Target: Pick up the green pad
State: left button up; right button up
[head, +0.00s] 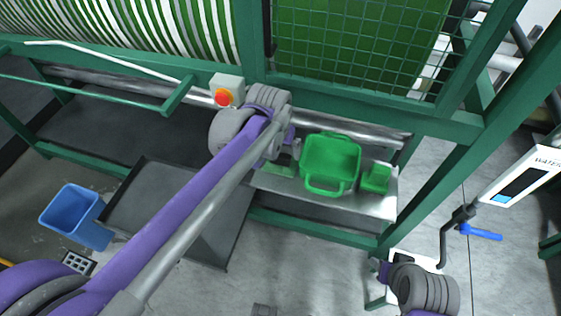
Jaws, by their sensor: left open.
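A flat green piece (278,169), which looks like the green pad, lies on the metal shelf left of a green basket (330,160). It is partly hidden by my left gripper (284,148). A second, blockier green item (376,178) sits right of the basket. My left gripper is open above the shelf's left part, over the flat piece. I cannot tell whether it touches it. Part of my right arm shows at the lower right, and its jaws cannot be made out.
The metal shelf (378,205) is inside a green machine frame. A red button box (226,92) is close to my left wrist. A blue bin (77,215) and a dark tray (150,200) are at left. A blue-handled valve (480,232) is at right.

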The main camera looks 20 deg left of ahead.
aim_at(280, 155)
pick_arm(q)
jog(key=shift+x, duration=1.6)
jog(key=shift+s+a, duration=0.1)
jog(key=c, duration=1.5)
notch_tip(280, 155, up, 10)
jog(key=shift+r+p, duration=0.1)
jog(key=shift+p, duration=0.25)
